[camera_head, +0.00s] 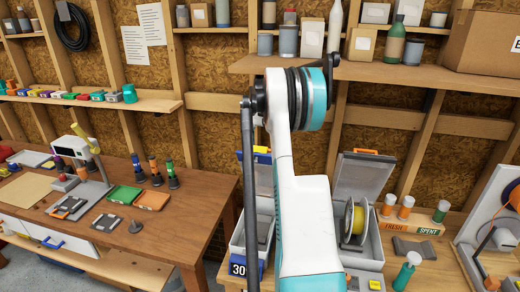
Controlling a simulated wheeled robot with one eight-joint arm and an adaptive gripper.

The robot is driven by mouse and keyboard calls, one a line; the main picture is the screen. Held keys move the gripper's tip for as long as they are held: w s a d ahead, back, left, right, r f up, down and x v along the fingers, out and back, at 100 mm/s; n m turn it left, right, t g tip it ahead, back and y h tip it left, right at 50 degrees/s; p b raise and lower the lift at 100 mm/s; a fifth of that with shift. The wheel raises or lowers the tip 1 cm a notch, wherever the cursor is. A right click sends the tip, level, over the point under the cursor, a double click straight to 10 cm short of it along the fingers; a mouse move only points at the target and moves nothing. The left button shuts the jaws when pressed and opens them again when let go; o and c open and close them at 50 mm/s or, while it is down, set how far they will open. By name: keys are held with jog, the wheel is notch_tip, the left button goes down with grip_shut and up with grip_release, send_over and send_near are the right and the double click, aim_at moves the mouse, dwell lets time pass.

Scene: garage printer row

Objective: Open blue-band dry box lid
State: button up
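The blue-band dry box (237,249) stands on the right-hand bench, just left of my white arm and partly hidden by it. Its grey lid (262,182) appears raised at the back, with a blue band (262,158) along the top edge. How far the lid is open cannot be told, as my arm covers much of it. A dark tag reading 30 is on the box's front. My arm rises through the middle of the view, with a thin dark link in front of the box. My gripper is not visible.
An open dry box (361,258) with an orange lid handle and a spool (353,222) stands right of my arm. A FRESH/SPENT rack (414,226) with several orange- and green-capped vials is further right. A wooden table (150,228) with tools stands left. Shelves (400,75) hang above.

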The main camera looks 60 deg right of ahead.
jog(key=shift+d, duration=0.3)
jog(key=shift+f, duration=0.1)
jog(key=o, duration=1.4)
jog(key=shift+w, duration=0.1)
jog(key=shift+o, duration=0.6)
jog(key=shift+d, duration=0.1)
